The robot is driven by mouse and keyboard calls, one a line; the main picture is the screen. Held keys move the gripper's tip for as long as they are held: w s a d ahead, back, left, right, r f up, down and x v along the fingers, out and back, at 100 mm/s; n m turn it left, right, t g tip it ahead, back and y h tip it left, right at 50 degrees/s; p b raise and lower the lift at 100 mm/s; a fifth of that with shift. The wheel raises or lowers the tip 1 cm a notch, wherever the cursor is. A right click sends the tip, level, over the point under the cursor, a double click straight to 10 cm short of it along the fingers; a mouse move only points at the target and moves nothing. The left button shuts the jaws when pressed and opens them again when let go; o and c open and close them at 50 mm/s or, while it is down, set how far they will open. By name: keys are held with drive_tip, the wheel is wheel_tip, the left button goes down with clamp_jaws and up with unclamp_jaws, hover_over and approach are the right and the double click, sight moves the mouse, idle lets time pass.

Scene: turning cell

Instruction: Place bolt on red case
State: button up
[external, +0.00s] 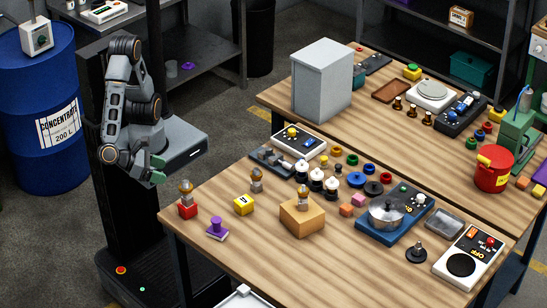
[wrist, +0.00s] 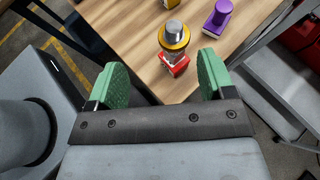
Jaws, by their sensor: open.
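A silver, round-headed piece with a yellow collar, which looks like the bolt (external: 186,187), stands upright on the small red case (external: 188,210) at the table's near left corner. In the wrist view the bolt (wrist: 174,36) covers part of the red case (wrist: 176,66), and the two appear to touch. My gripper (external: 157,172) is open and empty, to the left of and above the case, off the table edge. In the wrist view its green fingers (wrist: 163,72) are spread wide, with the bolt and case beyond them. Nothing is between the fingers.
A purple stamp-like piece (external: 217,228) and a yellow block (external: 243,205) stand near the case. Similar silver-topped pieces stand behind the yellow block (external: 256,180) and on a wooden box (external: 301,218).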

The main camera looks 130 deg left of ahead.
drive_tip(key=s+a+r+n+g+h, duration=0.1)
drive_tip(key=a+r+n+h, duration=0.3)
drive_tip(key=a+n, duration=0.4)
drive_tip(key=s+a+r+n+g+h, duration=0.2)
drive_tip(key=a+n+h, duration=0.3)
drive_tip(key=n, duration=1.2)
drive_tip(key=s+a+r, duration=0.1)
drive_tip(key=a, duration=0.2)
drive_tip(key=shift+s+a+r+h, duration=0.2)
drive_tip(key=shift+r+h, duration=0.1)
drive_tip(key=shift+r, duration=0.1)
